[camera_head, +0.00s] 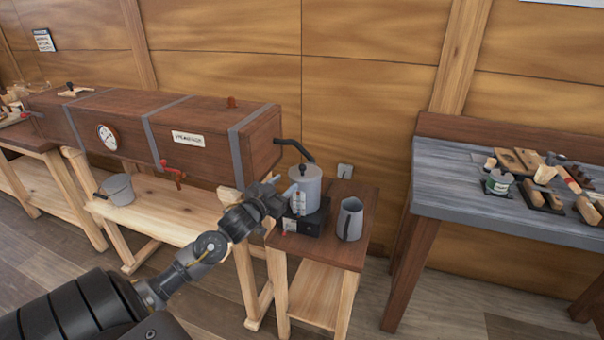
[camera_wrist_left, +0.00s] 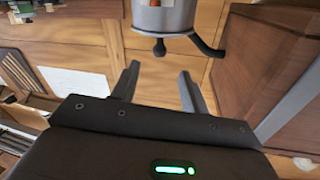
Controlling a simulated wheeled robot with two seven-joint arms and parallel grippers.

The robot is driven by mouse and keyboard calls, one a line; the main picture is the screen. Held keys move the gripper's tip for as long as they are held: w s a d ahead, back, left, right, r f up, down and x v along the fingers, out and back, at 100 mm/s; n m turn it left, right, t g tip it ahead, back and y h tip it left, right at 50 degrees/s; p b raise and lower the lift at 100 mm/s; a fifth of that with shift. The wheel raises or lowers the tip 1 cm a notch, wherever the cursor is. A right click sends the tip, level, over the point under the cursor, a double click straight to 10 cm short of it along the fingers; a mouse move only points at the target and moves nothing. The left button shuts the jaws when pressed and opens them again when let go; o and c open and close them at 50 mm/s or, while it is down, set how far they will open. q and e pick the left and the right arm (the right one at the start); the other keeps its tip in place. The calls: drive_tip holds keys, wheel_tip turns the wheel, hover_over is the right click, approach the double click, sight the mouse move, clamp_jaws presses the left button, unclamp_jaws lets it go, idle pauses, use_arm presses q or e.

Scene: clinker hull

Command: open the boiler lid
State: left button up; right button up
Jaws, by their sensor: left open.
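The boiler (camera_head: 308,192) is a grey metal pot on a dark base on the small wooden stand. Its lid (camera_head: 304,171) lies on top and looks closed. In the left wrist view the boiler (camera_wrist_left: 162,14) appears upside down at the top edge, with the lid's dark knob (camera_wrist_left: 159,48) pointing down. My left gripper (camera_head: 281,188) is beside the boiler's left side in the head view. In the wrist view the left gripper (camera_wrist_left: 158,82) is open, its fingers apart and empty, with the knob beyond and between the tips. My right gripper is not in view.
A long brown steam box (camera_head: 190,135) stands left of the boiler, with a dark pipe (camera_head: 297,148) reaching toward it. A grey jug (camera_head: 350,219) stands right of the boiler. A bucket (camera_head: 118,189) sits under the box. A tool-covered workbench (camera_head: 470,205) is at right.

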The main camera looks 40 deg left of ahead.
sight(300, 171)
use_arm(q)
drive_tip(key=w, duration=0.3)
drive_tip(key=w+a+p, duration=0.1)
drive_tip(key=w, duration=0.6)
drive_tip(key=shift+w+a+f, duration=0.1)
drive_tip(key=shift+w+a, duration=0.1)
drive_tip(key=shift+w, duration=0.2)
clamp_jaws()
